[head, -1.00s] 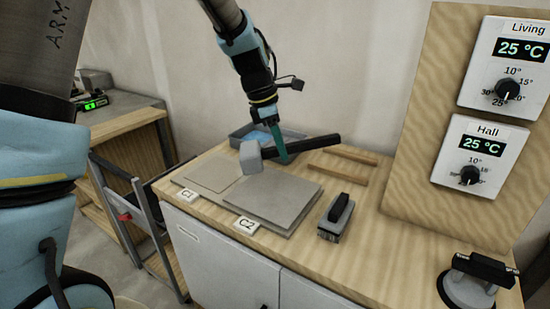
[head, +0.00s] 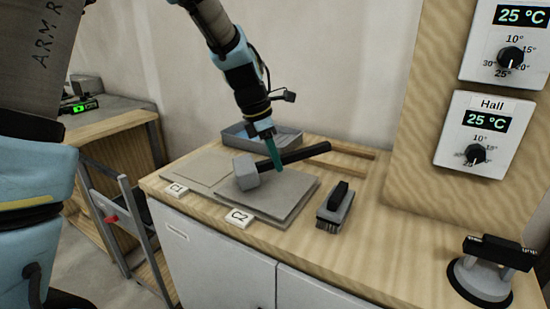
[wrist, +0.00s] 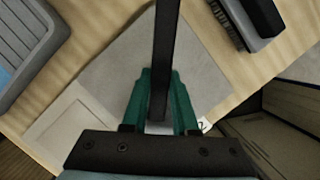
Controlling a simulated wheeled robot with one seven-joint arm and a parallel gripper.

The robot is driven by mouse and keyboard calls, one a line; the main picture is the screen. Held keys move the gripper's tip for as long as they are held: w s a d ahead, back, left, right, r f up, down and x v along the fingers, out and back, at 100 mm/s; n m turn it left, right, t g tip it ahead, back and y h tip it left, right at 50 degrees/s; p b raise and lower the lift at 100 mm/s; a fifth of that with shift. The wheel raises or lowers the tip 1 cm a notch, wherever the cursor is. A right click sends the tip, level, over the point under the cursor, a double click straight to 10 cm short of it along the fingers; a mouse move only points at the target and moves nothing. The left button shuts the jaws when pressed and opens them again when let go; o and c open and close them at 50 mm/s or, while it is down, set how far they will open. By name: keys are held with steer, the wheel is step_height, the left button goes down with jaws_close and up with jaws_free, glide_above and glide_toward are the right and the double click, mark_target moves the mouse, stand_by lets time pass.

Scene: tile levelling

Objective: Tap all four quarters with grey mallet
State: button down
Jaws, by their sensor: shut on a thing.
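The grey mallet has a block-shaped grey head (head: 246,174) and a black handle (head: 305,153). My gripper (head: 277,163) is shut on the handle, which also runs between the green fingers in the wrist view (wrist: 162,100). The head is over the left part of the C2 tile (head: 288,190), near its border with the C1 tile (head: 195,170). I cannot tell whether the head touches the tile. The C2 tile looks thicker than C1. The C2 tile also shows in the wrist view (wrist: 205,75); the mallet head there is mostly hidden by my gripper.
A grey tray (head: 235,138) with something blue stands behind the tiles. Wooden strips (head: 350,170) lie at the back right. A black-handled brush (head: 335,207) is right of the C2 tile. A suction lifter (head: 482,275) stands far right, near the thermostat board (head: 420,170).

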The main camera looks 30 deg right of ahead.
steer(key=shift+f, duration=0.6)
step_height(320, 180, up, 5)
steer(key=p, duration=0.4)
steer(key=shift+f, duration=0.15)
step_height(320, 180, down, 6)
steer(key=b, duration=0.3)
steer(key=shift+f, duration=0.2)
steer(key=shift+r+p, duration=0.5)
steer(key=shift+r, duration=0.25)
step_height(320, 180, up, 5)
steer(key=p, duration=0.5)
steer(key=shift+r, duration=0.1)
